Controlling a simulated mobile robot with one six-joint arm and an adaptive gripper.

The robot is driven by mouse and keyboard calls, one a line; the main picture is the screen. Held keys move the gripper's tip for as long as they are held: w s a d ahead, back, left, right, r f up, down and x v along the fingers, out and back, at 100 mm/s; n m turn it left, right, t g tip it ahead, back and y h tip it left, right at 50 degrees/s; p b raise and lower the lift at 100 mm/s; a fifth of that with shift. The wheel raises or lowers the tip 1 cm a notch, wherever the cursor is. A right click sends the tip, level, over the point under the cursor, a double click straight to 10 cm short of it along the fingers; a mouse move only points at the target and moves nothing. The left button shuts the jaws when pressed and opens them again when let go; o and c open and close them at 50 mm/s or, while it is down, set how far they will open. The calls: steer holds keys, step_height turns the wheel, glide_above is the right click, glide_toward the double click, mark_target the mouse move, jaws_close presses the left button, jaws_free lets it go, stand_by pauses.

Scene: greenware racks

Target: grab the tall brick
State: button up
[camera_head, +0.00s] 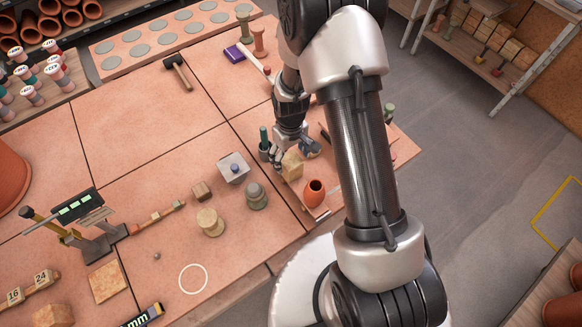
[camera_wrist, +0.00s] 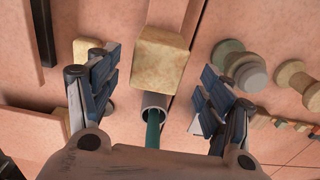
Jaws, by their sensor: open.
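A pale tan, square-topped block (camera_head: 292,166), which looks like the tall brick, stands on the terracotta-coloured table close to my gripper (camera_head: 293,151). In the wrist view the brick (camera_wrist: 160,60) shows its square top and one side face. There my gripper (camera_wrist: 158,82) is open, with one blue-padded finger on each side of the brick. Gaps show between both fingers and the brick, so nothing is held. The brick's base is partly hidden in the head view.
A grey cup with a green stick (camera_wrist: 153,103) stands close beside the brick. A hammer (camera_head: 178,72) lies farther back. Bare table lies left of centre.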

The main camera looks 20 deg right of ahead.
mark_target(291, 160)
step_height(291, 160, down, 5)
steer(key=shift+w+d+f+b, duration=0.1)
steer(key=shift+b, duration=0.75)
steer(key=shift+c, duration=0.5)
steer(key=c, duration=1.2)
steer(key=shift+c, duration=0.3)
steer(key=shift+r, duration=0.25)
